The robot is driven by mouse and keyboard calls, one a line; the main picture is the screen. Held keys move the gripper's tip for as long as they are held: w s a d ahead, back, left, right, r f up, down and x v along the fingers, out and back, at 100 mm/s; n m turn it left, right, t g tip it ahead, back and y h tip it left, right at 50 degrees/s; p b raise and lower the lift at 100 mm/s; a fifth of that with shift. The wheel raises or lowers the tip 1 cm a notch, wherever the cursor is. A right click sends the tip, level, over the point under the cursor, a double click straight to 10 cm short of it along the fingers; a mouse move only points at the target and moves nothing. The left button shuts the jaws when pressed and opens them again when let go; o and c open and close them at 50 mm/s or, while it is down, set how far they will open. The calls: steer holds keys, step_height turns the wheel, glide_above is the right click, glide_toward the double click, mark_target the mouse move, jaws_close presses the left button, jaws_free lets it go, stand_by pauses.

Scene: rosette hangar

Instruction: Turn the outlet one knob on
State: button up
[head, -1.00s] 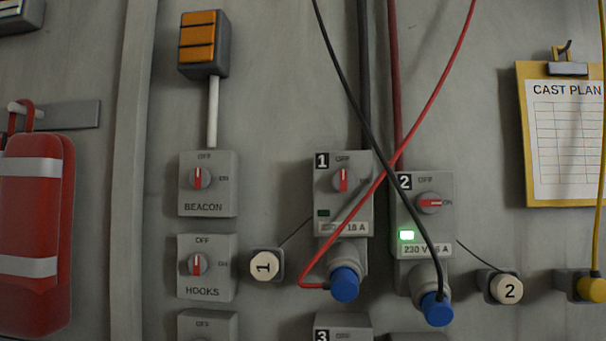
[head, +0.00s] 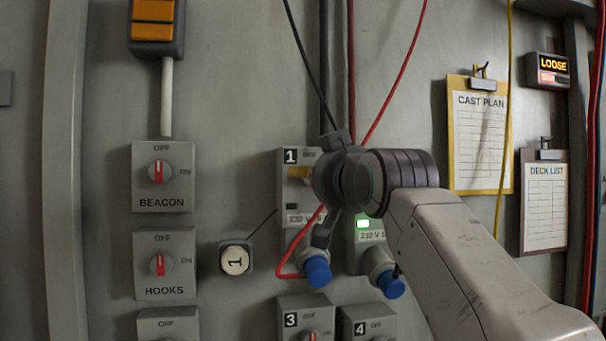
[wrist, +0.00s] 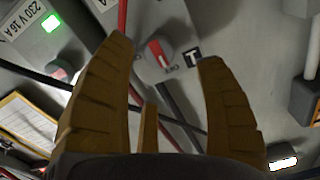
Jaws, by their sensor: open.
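The outlet one box (head: 283,196) is on the grey wall with a small dark lamp (head: 291,206). My gripper (head: 298,172) covers its knob in the head view. In the wrist view, the round grey outlet one knob (wrist: 160,48) with its red-and-white bar shows between the two yellow-brown fingers of my gripper (wrist: 162,52). The bar points toward the OFF mark, near the "1" label (wrist: 192,57). The fingers are apart, one on each side of the knob in the picture. I cannot tell whether they touch it.
Outlet two's green lamp (head: 362,223) is lit, close to my wrist. A red cable (head: 398,70) and a black cable (head: 302,55) cross near the outlets. Blue plugs (head: 317,271) sit below. The BEACON box (head: 163,185) and HOOKS box (head: 165,275) are left.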

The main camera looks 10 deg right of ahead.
steer(key=shift+w+p, duration=1.2)
steer(key=shift+w, duration=2.1)
steer(key=shift+d, duration=0.1)
steer(key=c, duration=1.2)
